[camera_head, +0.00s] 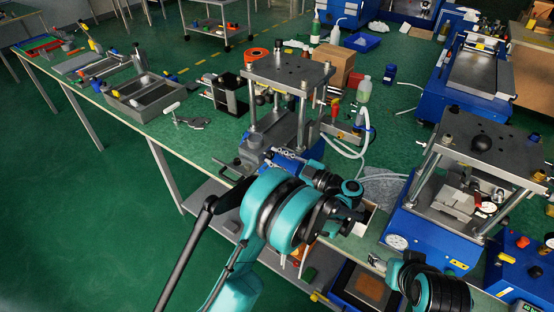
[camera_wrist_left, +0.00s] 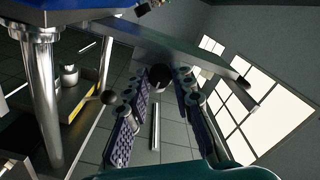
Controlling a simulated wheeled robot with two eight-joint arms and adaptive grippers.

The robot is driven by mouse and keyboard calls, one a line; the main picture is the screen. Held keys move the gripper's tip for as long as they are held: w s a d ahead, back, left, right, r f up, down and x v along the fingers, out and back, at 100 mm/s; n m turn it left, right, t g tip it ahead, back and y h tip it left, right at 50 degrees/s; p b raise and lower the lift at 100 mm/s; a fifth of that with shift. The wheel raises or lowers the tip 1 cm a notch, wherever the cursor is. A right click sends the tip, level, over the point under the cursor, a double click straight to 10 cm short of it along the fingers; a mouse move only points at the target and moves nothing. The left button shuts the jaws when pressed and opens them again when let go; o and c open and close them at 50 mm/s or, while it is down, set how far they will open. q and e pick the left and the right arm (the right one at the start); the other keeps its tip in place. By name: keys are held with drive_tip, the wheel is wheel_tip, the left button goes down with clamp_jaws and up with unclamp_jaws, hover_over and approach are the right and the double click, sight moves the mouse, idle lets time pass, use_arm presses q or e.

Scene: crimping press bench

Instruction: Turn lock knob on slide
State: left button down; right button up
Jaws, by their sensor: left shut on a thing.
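The press with the slide stands at centre; its grey top plate (camera_head: 290,72) rests on steel posts. Its grey lower body (camera_head: 285,128) is behind my left gripper. My left gripper (camera_head: 292,158) is at the front of this press, its fingers by the lower body. In the left wrist view, its two padded fingers (camera_wrist_left: 158,95) are on either side of a dark round knob (camera_wrist_left: 160,76), under a long grey bar (camera_wrist_left: 175,45). The gripper is shut on this knob. The knob is hidden in the head view.
A second press with a blue base (camera_head: 432,236) stands to the right. A grey tray (camera_head: 150,97) and a tool with a white handle (camera_head: 172,107) lie left on the green bench. A clear bottle (camera_head: 364,90) and white hoses (camera_head: 345,148) are right behind the press. A ball-ended lever (camera_wrist_left: 108,97) is close to the left fingers.

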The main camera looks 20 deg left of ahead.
use_arm(q)
drive_tip(key=shift+n, duration=0.3)
drive_tip(key=c, duration=1.3)
unclamp_jaws()
drive_tip(key=v, duration=0.7)
drive_tip(key=shift+d, duration=0.2)
drive_tip(key=shift+s, duration=0.1)
